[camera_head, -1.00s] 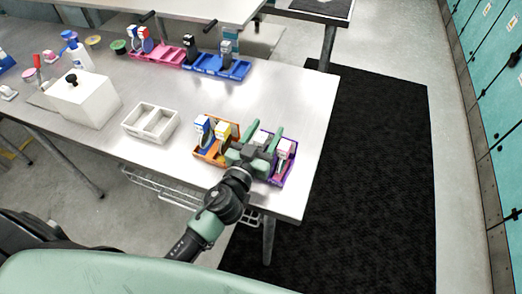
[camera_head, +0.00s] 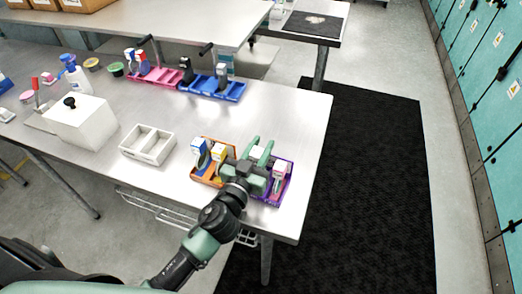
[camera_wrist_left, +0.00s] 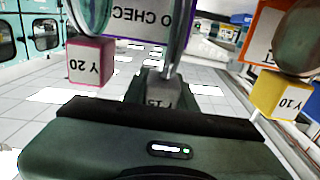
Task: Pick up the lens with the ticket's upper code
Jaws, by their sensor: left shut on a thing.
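My left gripper (camera_head: 262,152) is shut at the purple tray (camera_head: 289,186) near the table's right front corner. A pale-topped piece (camera_head: 257,152) sits between its fingertips. In the left wrist view a grey block (camera_wrist_left: 163,92) marked "Y 15", upside down, shows between the fingers (camera_wrist_left: 130,20). In the tray, a pink-and-white piece (camera_head: 279,168) stands right of the gripper; a pink block (camera_wrist_left: 84,62) marked "Y 20" shows in the wrist view. The orange tray (camera_head: 205,181) holds a blue-and-white piece (camera_head: 200,152) and a yellow-topped piece (camera_head: 218,153). I cannot make out the ticket.
An empty white divided tray (camera_head: 147,145) and a white box with a black knob (camera_head: 82,122) stand to the left. Pink (camera_head: 160,76) and blue (camera_head: 213,88) trays with upright pieces stand at the back. Bare table lies between.

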